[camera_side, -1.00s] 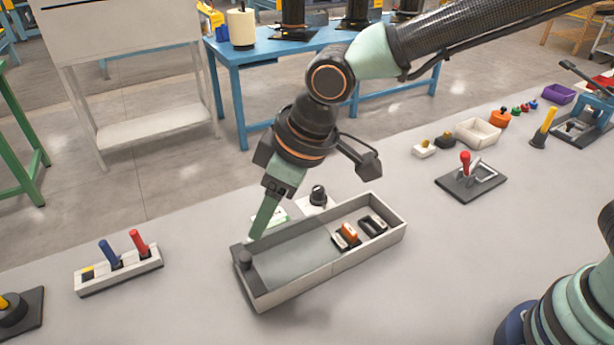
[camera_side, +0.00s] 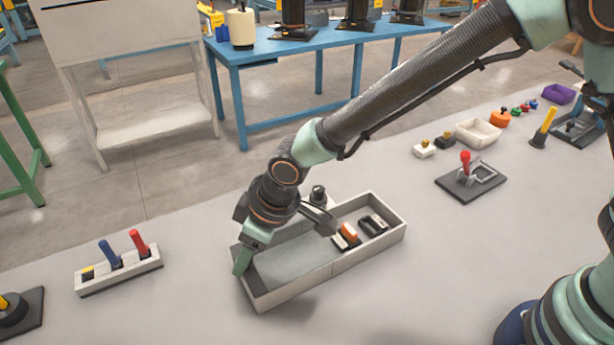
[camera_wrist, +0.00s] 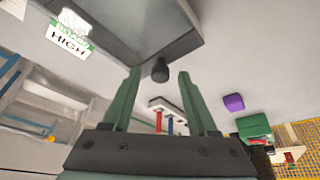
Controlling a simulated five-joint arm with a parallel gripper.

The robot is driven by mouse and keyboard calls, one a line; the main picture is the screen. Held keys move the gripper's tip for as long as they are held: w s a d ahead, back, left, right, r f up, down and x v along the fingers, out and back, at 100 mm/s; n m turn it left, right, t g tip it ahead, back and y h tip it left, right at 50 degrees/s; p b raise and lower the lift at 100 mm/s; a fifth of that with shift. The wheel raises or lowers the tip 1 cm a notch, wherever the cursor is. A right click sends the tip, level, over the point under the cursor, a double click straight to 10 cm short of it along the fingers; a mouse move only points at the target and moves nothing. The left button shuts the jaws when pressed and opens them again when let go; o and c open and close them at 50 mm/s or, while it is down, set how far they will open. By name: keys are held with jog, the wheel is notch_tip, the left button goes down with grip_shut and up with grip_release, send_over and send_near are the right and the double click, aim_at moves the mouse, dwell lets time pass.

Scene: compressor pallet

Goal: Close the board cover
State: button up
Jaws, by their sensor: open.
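A long pale, open-topped box (camera_side: 318,275) stands on the table in the side view. A smooth grey panel (camera_side: 295,254), seemingly the board cover, lies inside its left part. An orange-topped switch (camera_side: 348,231) and a black handle-shaped part (camera_side: 374,225) show uncovered in its right part. My gripper (camera_side: 242,263) is low at the box's left end, tilted, with its fingers apart. In the wrist view a dark round knob (camera_wrist: 160,70) is between the two green fingertips, with gaps on both sides. My gripper hides this knob in the side view.
A small dark knob (camera_side: 318,195) stands behind the box. A label reading BOARD HIGH (camera_wrist: 70,38) shows in the wrist view. A block with blue and red handles (camera_side: 120,267) is to the left. A red-handled clamp (camera_side: 470,176) is to the right. The table front is clear.

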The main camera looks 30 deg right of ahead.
grip_shut()
dwell(1.4)
